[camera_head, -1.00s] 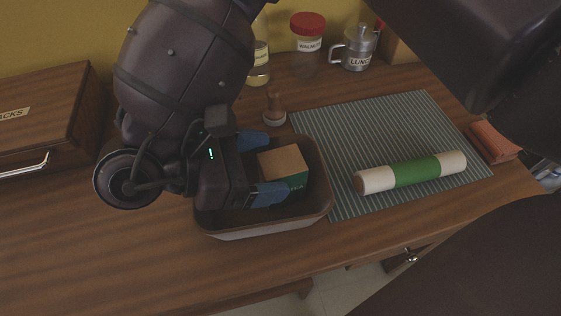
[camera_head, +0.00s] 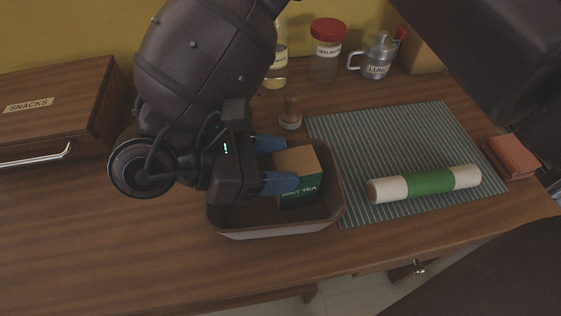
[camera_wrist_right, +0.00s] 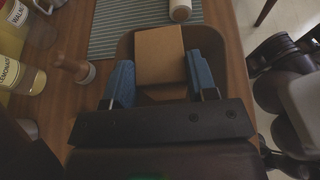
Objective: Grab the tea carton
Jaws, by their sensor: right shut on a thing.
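The tea carton (camera_head: 299,193) is a green box with a brown top, and its side reads "MINT TEA". It stands inside a dark brown tray (camera_head: 226,219) on the wooden counter. My right gripper (camera_head: 290,162) has its two blue fingers on opposite sides of the carton and is shut on it. In the right wrist view the carton's brown top (camera_wrist_right: 159,55) lies between the blue fingers. The carton's lower part is partly hidden, and I cannot tell whether it touches the tray floor. My left gripper is not in view.
Right of the tray, a striped mat (camera_head: 350,136) holds a green-and-white roller (camera_head: 428,182). Behind are a wooden stamp-like object (camera_head: 290,113), a red-lidded jar (camera_head: 326,52) and a metal mug (camera_head: 376,58). A snacks box (camera_head: 50,105) stands left. The front-left counter is clear.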

